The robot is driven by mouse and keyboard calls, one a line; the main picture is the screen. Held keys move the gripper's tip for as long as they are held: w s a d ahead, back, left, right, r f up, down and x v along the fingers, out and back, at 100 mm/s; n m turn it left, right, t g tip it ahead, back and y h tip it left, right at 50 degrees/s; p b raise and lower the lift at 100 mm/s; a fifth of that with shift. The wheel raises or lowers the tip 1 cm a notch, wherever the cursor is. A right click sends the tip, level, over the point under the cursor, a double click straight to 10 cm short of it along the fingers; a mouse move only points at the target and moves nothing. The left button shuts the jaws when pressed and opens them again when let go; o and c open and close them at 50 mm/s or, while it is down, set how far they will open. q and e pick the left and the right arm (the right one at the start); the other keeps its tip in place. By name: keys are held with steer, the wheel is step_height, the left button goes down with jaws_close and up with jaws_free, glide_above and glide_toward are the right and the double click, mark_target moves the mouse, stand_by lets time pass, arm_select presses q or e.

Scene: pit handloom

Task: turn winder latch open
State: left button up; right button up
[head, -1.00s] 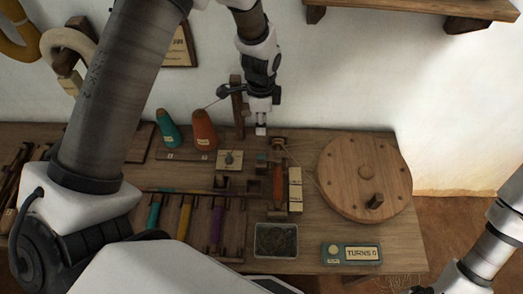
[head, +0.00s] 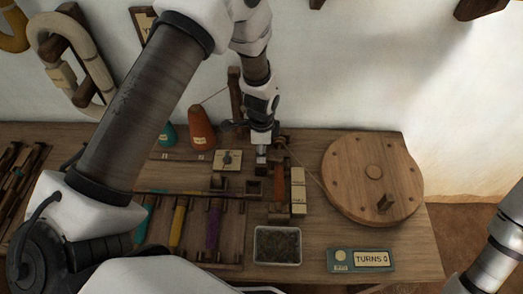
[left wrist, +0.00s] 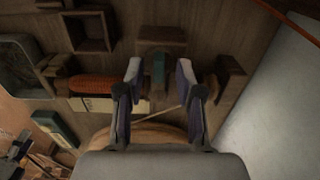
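My left gripper (head: 261,157) points down over the bench beside the winder. In the left wrist view its two fingers (left wrist: 159,72) are apart. A small teal-green piece (left wrist: 158,68), which looks like the winder latch, shows between and beyond the fingertips by a wooden block (left wrist: 160,38). I cannot tell whether the fingers touch it. In the head view the gripper mostly hides this spot. The winder's orange spindle (head: 281,178) lies just right of the gripper, and also shows in the left wrist view (left wrist: 90,85). My right gripper is out of view.
A large round wooden wheel (head: 372,180) with a peg stands to the right. A grey tray (head: 278,246) and a turns counter (head: 361,260) lie in front. Orange (head: 202,128) and teal (head: 167,134) cones stand behind left. Coloured bobbins (head: 179,222) lie front left.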

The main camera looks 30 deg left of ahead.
arm_select(q)
steer(key=shift+s+f, duration=0.1)
steer(key=shift+f, duration=0.1)
jaws_close()
steer(key=shift+n, duration=0.3)
steer(key=n+p, duration=0.1)
steer(key=n, duration=0.2)
steer(key=shift+r, duration=0.1)
steer(key=n+p, duration=0.1)
steer(key=n, duration=0.3)
steer(key=shift+n+p, duration=0.3)
steer(key=shift+n, duration=0.1)
steer(key=n, duration=0.4)
steer(key=shift+n+p, duration=0.3)
steer(key=shift+p, duration=0.05)
steer(key=n, duration=0.4)
steer(key=shift+n+p, duration=0.3)
steer(key=shift+n, duration=0.1)
